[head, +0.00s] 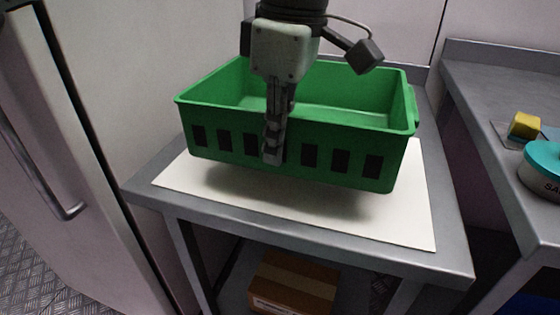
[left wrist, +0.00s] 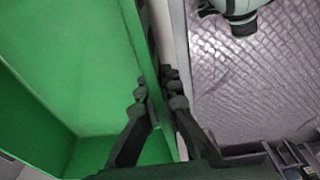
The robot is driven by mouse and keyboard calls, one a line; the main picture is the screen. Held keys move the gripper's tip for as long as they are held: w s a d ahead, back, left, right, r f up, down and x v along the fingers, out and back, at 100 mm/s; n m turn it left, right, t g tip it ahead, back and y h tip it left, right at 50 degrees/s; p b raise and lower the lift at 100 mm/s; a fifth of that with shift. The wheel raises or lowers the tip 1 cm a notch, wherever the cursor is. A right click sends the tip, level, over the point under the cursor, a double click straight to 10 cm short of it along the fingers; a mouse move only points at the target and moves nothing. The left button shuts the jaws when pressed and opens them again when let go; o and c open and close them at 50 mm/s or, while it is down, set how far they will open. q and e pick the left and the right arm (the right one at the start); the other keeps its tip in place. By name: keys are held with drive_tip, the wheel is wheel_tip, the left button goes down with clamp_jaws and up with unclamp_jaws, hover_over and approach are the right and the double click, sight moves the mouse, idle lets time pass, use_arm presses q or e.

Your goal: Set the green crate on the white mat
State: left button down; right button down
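The green crate (head: 345,160) is empty and hangs over the white mat (head: 405,220), with its shadow on the mat. It appears a little above the mat. My left gripper (head: 274,150) comes down at the middle of the crate's near wall, with one finger outside it. The left wrist view shows the gripper's fingers (left wrist: 160,97) on both sides of the wall of the crate (left wrist: 100,60), shut on its rim. Part of the near wall is hidden behind the gripper. My right gripper is not in view.
The mat lies on a grey metal table (head: 300,253). A cardboard box (head: 295,283) is on its lower shelf. A fridge-like door with a handle (head: 40,175) is at left. A counter at right carries a yellow block (head: 524,126) and a teal-lidded tub (head: 545,160).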

sight(279, 168)
use_arm(q)
drive_tip(key=shift+w+d+f, duration=0.25)
drive_tip(key=shift+w+f, duration=0.1)
drive_tip(key=shift+w, duration=0.1)
drive_tip(key=shift+f, duration=1.9)
drive_tip(key=shift+f, duration=0.1)
drive_tip(key=c, duration=1.7)
unclamp_jaws()
drive_tip(key=r, duration=0.8)
drive_tip(key=d+r, duration=0.1)
drive_tip(key=r, duration=0.3)
drive_tip(key=shift+s+d, duration=0.1)
drive_tip(key=shift+s, duration=0.3)
